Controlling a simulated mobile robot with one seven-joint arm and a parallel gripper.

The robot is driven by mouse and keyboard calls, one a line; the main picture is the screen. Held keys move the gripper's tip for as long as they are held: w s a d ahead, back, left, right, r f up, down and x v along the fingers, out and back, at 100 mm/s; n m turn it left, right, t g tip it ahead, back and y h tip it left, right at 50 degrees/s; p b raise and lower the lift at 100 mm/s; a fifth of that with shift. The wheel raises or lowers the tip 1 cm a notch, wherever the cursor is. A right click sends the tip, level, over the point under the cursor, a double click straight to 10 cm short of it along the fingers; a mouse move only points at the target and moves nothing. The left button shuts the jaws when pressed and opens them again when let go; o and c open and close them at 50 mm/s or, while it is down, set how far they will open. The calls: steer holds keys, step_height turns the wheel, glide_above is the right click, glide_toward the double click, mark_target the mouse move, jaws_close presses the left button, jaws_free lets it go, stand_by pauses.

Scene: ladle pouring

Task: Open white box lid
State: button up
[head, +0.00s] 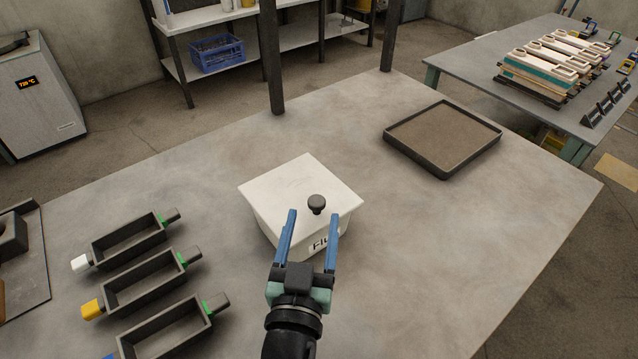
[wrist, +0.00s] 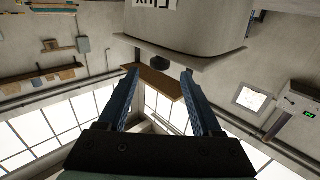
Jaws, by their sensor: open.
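The white box (head: 268,225) stands on the grey table with its lid (head: 292,185) on. The lid carries a dark round knob (head: 317,203), and a partly hidden label shows on the near side. My gripper (head: 314,214) is open, with its two blue fingers at the near side of the box and spread to either side of the knob in the head view. In the wrist view the box (wrist: 190,22) appears upside down at the top. The knob (wrist: 173,62) there lies beyond the open fingertips (wrist: 160,70), between them. Nothing is held.
Several dark rectangular molds with coloured ends (head: 150,280) lie at the left. A dark shallow tray (head: 443,138) sits at the back right. A dark post (head: 271,65) rises behind the box. The table right of the box is clear.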

mark_target(319, 187)
steer(key=w, duration=0.2)
steer(key=w+d, duration=0.1)
steer(key=w, duration=0.5)
steer(key=shift+w+d+p, duration=0.2)
steer(key=shift+p, duration=0.15)
jaws_close()
stand_by(1.0)
